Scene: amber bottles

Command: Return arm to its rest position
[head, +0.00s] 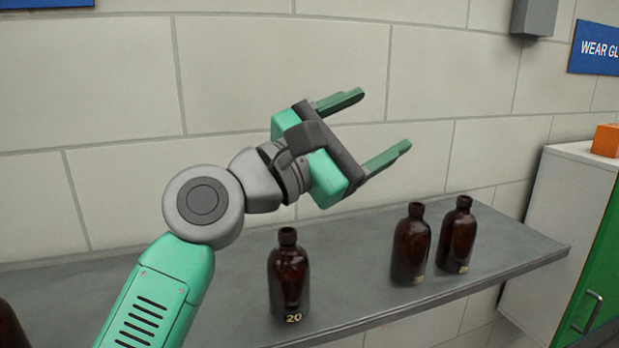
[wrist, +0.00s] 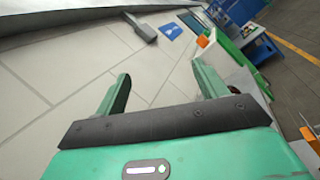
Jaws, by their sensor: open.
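My gripper (head: 385,128) is open and empty, raised above the shelf in the head view. Its two green fingers point up and to the right, apart from each other. In the wrist view my gripper (wrist: 160,92) shows nothing between its fingers but wall. An amber bottle marked 20 (head: 289,277) stands upright on the grey shelf (head: 345,283), below my gripper. Two more amber bottles, one (head: 411,245) and another (head: 458,236), stand upright close together to the right. My gripper touches none of them.
Part of another dark bottle (head: 10,328) shows at the lower left edge. A white cabinet (head: 570,195) with a green door and an orange box (head: 606,140) on top stands at the right. The block wall (head: 280,60) is behind. The shelf between the bottles is clear.

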